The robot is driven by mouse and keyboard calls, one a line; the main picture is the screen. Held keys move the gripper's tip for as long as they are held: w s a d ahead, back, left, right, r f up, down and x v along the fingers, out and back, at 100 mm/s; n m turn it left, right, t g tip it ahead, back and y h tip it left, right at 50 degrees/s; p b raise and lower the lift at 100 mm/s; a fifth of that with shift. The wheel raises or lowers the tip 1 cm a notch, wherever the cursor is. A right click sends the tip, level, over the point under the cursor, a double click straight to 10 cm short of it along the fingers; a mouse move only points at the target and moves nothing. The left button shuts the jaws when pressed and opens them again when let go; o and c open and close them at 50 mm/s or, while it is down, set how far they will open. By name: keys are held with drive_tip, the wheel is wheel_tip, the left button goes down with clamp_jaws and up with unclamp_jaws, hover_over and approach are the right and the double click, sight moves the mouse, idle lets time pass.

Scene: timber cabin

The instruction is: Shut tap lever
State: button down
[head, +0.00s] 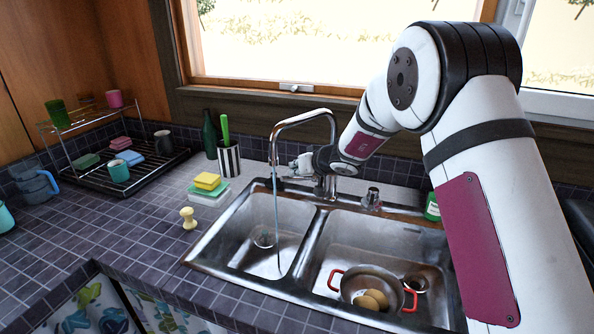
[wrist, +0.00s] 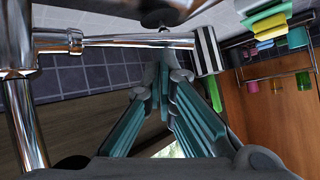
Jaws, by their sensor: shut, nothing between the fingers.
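The chrome tap (head: 333,135) stands behind the double sink, its arched spout over the left basin. A thin stream of water (head: 277,220) runs down from it into that basin. My gripper (head: 302,163) is at the tap, in front of or beside its post; the depth is hard to judge. In the wrist view my gripper (wrist: 168,82) has its teal fingers together and empty, close below a horizontal chrome bar (wrist: 105,40) joined to the tap's thicker post (wrist: 22,115). I cannot tell for certain whether this bar is the lever or whether the fingers touch it.
The sink (head: 215,240) holds a red-handled pot (head: 345,283) in its right basin. Left of the tap are a striped holder (head: 229,160), a green bottle (head: 209,135), sponges (head: 207,181) and a dish rack (head: 130,172). The window sill is behind.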

drive_tip(key=b, duration=0.2)
drive_tip(key=f+b, duration=0.1)
drive_tip(key=b, duration=0.1)
drive_tip(key=shift+w+a, duration=0.1)
drive_tip(key=shift+a, duration=0.2)
drive_tip(key=shift+a+f+n+h+b, duration=0.15)
drive_tip(key=shift+n+h+b, duration=0.2)
drive_tip(key=shift+b, duration=0.55)
drive_tip(key=b, duration=0.3)
drive_tip(key=shift+f, duration=0.15)
drive_tip(key=shift+s+h+b, duration=0.25)
drive_tip(key=shift+s+b, duration=0.05)
drive_tip(key=shift+b, duration=0.25)
